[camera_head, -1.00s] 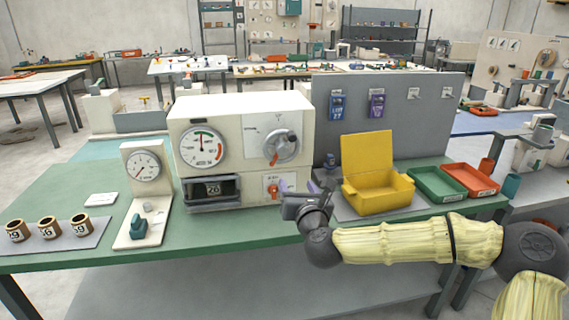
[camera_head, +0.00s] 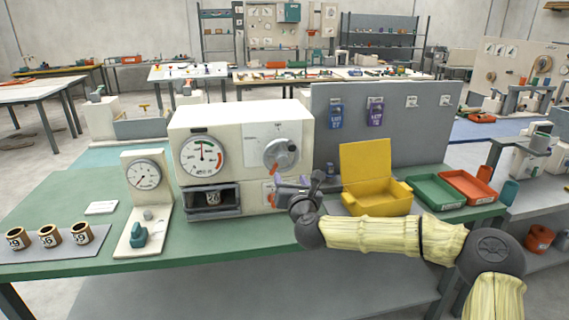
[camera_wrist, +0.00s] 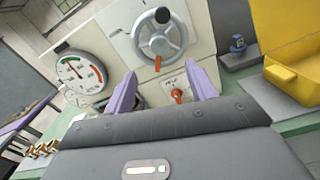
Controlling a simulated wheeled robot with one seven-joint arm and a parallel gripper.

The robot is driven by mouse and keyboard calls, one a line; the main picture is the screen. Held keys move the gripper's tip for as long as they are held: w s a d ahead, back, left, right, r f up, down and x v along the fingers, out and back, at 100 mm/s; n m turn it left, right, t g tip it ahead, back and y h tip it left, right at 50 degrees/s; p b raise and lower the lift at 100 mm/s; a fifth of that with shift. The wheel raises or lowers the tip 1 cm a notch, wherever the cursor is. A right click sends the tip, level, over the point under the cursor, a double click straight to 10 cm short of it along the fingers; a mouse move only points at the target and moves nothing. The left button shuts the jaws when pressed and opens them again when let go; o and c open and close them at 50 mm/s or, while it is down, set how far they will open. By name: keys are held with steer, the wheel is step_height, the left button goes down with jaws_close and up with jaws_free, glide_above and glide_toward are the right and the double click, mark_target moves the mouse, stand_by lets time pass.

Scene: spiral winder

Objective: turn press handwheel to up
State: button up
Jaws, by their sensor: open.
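The press is a cream box (camera_head: 240,113) on the green bench, with a round dial and a dark chamber low on its front. Its grey handwheel (camera_head: 282,154) sits on the right of the front face. In the wrist view the handwheel (camera_wrist: 160,38) shows a black knob at its top and an orange mark at its bottom. My gripper (camera_head: 296,184) is just in front of the press, below and right of the handwheel. Its purple fingers (camera_wrist: 160,76) are open and empty, spread below the wheel and apart from it. A small red lever (camera_wrist: 178,95) shows between them.
A yellow open box (camera_head: 380,198) stands right of my gripper, with green (camera_head: 434,194) and red (camera_head: 471,186) trays beyond. A gauge stand (camera_head: 145,205) is left of the press. Several labelled cups (camera_head: 50,236) stand at the far left.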

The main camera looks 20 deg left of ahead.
mark_target(283, 162)
steer(key=p+x, duration=0.2)
steer(key=x, duration=0.7)
steer(key=shift+w, duration=0.1)
steer(key=shift+w+a+f, duration=0.1)
steer(key=shift+w+a, duration=0.05)
steer(key=shift+w, duration=0.2)
steer(key=shift+s, duration=0.1)
steer(key=c, duration=1)
